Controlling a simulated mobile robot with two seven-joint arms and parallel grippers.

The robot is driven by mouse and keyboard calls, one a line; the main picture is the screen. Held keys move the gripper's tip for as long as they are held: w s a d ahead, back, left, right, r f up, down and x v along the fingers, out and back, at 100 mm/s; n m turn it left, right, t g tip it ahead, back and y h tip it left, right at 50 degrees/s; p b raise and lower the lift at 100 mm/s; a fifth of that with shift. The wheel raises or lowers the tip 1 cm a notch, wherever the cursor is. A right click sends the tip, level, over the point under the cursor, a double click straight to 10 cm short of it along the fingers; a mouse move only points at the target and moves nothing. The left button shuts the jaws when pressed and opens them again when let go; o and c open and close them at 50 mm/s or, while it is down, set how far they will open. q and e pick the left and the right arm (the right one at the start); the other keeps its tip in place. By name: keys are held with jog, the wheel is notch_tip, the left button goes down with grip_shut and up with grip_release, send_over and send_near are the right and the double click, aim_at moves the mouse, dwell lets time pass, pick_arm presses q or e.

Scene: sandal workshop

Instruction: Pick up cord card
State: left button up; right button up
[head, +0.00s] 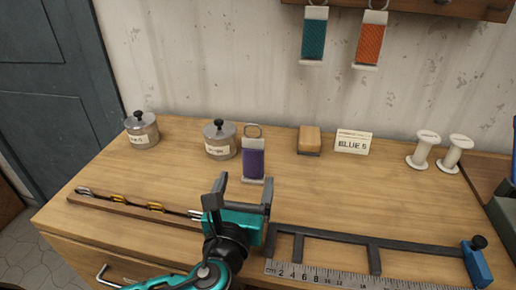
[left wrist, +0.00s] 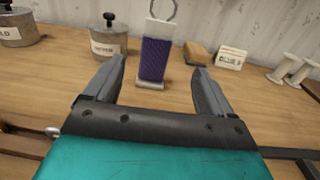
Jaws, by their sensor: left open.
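A cord card wound with purple cord (head: 253,162) stands upright on the workbench, with a white top and base and a metal ring above. My left gripper (head: 245,180) is open, just in front of the purple card in the head view. In the left wrist view the purple card (left wrist: 155,60) stands beyond the fingertips (left wrist: 160,78), roughly between them, and nothing is held. A teal cord card (head: 314,36) and an orange cord card (head: 371,40) hang from the wall rack. My right gripper is not in view.
Two lidded metal pots (head: 220,140) (head: 142,130) stand left of the purple card. A wooden block (head: 309,139), a "BLUE 5" sign (head: 352,142) and two white spools (head: 424,150) are to the right. A ruler (head: 330,279), dark metal frame and blue clamp (head: 478,263) lie in front.

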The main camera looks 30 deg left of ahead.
aim_at(255, 149)
pick_arm(q)
jog(key=x, duration=0.7)
jog(key=shift+a+f+x, duration=0.1)
jog(key=shift+f+x, duration=0.05)
jog(key=shift+x, duration=0.85)
jog(key=shift+a+f+x, duration=0.1)
jog(key=shift+f+x, duration=0.1)
jog(key=shift+x, duration=0.8)
jog(key=shift+a+f+x, duration=0.1)
jog(key=shift+f+x, duration=0.05)
jog(key=shift+x, duration=0.8)
jog(key=shift+s, duration=0.1)
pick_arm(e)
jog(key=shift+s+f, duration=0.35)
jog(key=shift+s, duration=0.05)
pick_arm(q)
jog(key=shift+c, duration=0.4)
jog(key=c, duration=1)
jog(key=shift+r, duration=0.1)
notch_tip(255, 149, up, 20)
jog(key=p, duration=0.2)
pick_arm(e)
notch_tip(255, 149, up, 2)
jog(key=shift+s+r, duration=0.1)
